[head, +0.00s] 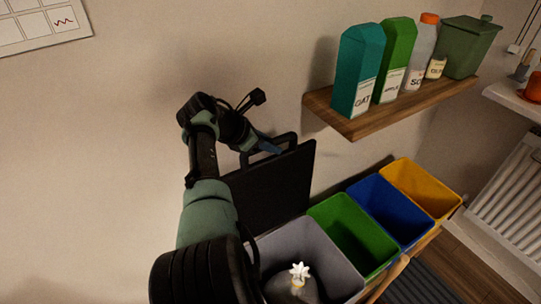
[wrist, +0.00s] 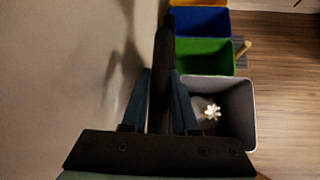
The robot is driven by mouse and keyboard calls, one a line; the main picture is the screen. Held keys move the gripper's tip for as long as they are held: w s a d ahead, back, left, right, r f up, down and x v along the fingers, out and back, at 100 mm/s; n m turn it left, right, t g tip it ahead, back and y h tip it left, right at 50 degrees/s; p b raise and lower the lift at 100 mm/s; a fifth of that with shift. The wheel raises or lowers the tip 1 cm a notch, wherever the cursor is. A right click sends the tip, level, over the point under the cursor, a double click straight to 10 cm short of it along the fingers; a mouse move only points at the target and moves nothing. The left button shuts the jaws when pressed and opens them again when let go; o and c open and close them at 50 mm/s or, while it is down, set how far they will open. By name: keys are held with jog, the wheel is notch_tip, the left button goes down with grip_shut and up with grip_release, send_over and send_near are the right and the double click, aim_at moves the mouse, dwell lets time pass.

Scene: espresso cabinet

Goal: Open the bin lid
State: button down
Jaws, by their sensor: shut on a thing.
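The black bin lid (head: 274,188) stands raised, about upright, at the back of the grey bin (head: 318,245). Its loop handle (head: 288,138) is at the top edge. My gripper (head: 268,147) is at the handle, its blue fingers partly hidden behind my wrist. In the wrist view my gripper (wrist: 160,75) has one blue finger on each side of the dark lid (wrist: 163,50), seen edge-on, and is shut on its handle. The grey bin is open, and a grey bag (head: 285,287) with a white tied top is inside; it also shows in the wrist view (wrist: 212,112).
Open green (head: 350,225), blue (head: 392,205) and yellow (head: 425,185) bins stand in a row to the right. A wooden shelf (head: 390,108) above them holds cartons, bottles and a green container (head: 468,48). The wall is close behind the lid. A radiator (head: 510,200) is at far right.

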jog(key=shift+w+a, duration=0.15)
jog(key=shift+a, duration=0.1)
jog(key=shift+r, duration=0.15)
jog(key=c, duration=1.1)
grip_release()
jog(key=shift+w, duration=0.1)
jog(key=o, duration=0.4)
jog(key=shift+w+a, duration=0.1)
jog(key=shift+s+a+r+p, duration=0.1)
jog(key=shift+s+r+p, duration=0.15)
jog(key=shift+s+p, duration=0.05)
jog(key=p+v, duration=0.3)
jog(key=v, duration=0.9)
